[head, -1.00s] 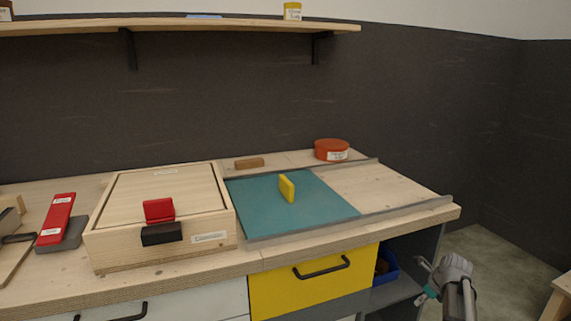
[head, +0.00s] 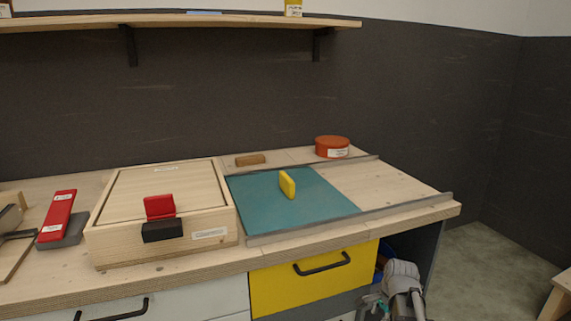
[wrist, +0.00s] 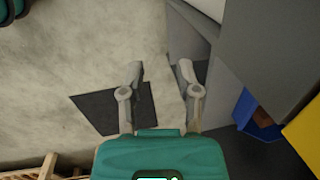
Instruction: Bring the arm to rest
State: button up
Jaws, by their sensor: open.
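My gripper (head: 372,303) is low at the bottom right of the head view, in front of the bench's right end and below the bench top. In the wrist view my gripper (wrist: 160,75) has its two fingers apart, with nothing between them. Beneath them are the concrete floor (wrist: 60,70) and the grey side of the bench. Part of my gripper is cut off by the lower edge of the head view.
The bench top (head: 385,185) carries a wooden box (head: 110,245), a teal sliding panel (head: 320,205) with a yellow handle, and an orange round tin (head: 332,147). A yellow drawer (head: 310,288) and a blue bin (wrist: 246,110) are near my gripper. Open floor (head: 475,260) lies right.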

jog(key=s+a+n+g+h, duration=0.1)
jog(key=s+a+n+g, duration=0.1)
jog(key=s+a+n, duration=1.05)
jog(key=w+d+r+n+p, duration=0.1)
jog(key=w+r+p, duration=0.1)
jog(key=r+p, duration=1.6)
jog(key=w+r+n+p, duration=0.1)
jog(key=w+r+p, duration=0.1)
jog(key=r+p, duration=1.7)
jog(key=shift+d, duration=0.4)
